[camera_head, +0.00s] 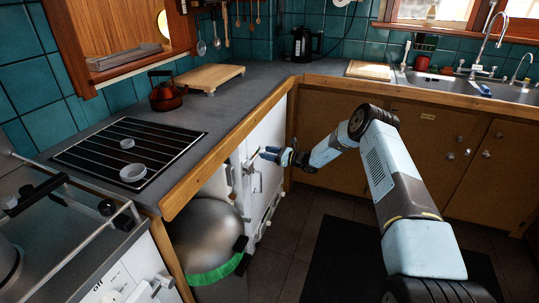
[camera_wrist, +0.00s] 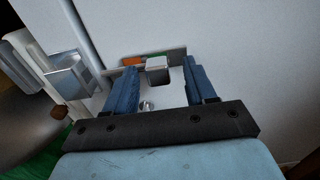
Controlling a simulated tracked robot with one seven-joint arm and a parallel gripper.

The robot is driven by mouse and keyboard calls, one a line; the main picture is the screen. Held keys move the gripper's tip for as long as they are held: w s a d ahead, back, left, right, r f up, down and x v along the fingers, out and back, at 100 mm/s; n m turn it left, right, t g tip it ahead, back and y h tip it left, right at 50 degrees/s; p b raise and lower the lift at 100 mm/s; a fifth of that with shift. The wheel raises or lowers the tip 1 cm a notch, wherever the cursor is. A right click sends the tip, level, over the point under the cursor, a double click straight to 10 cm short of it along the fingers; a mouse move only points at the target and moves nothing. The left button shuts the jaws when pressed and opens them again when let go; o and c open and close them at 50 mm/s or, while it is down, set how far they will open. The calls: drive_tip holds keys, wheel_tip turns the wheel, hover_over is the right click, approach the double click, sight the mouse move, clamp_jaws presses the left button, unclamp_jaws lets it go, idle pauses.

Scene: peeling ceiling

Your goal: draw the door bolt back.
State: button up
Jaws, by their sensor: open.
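The door bolt shows in the wrist view as a grey block-like knob (camera_wrist: 158,68) in front of a narrow plate with orange and green patches (camera_wrist: 133,60). A small round silver piece (camera_wrist: 146,105) sits below it. The bolt is on the white door (camera_head: 265,145) under the counter. My gripper (camera_head: 270,153) is at the door face, its blue fingers apart. In the wrist view the knob lies between the two fingers near their tips, with a visible gap on each side. I cannot tell its exact depth from the fingertips. The head view shows the bolt too small to read.
White and grey door fittings (camera_wrist: 70,78) stand out left of my gripper in the wrist view. The counter's wooden edge (camera_head: 225,150) runs above the door. A rounded metal vessel with a green band (camera_head: 205,245) is beside it.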

drive_tip(key=v, duration=1.3)
drive_tip(key=shift+d, duration=0.2)
drive_tip(key=s+r+n+g+h, duration=0.25)
drive_tip(key=s+r+n, duration=0.35)
drive_tip(key=r, duration=0.5)
drive_tip(key=s+r+n+g+h, duration=0.2)
drive_tip(key=s+r+n+h, duration=0.15)
drive_tip(key=s+r, duration=0.65)
drive_tip(key=s+r+n+g+h, duration=0.25)
drive_tip(key=s+r+n, duration=0.3)
drive_tip(key=r, duration=0.75)
drive_tip(key=s+d+r+n+t+h, duration=0.2)
drive_tip(key=s+d+r, duration=0.1)
drive_tip(key=s, duration=0.8)
drive_tip(key=s+d+r+n+t+h, duration=0.2)
drive_tip(key=s+d, duration=0.4)
drive_tip(key=s, duration=0.6)
drive_tip(key=s+d+r+n+t+h, duration=0.2)
drive_tip(key=s+r, duration=0.4)
drive_tip(key=s, duration=0.5)
drive_tip(key=shift+s+d+n+h, duration=0.3)
drive_tip(key=shift+d+n+h, duration=0.2)
drive_tip(key=shift+d+h, duration=0.75)
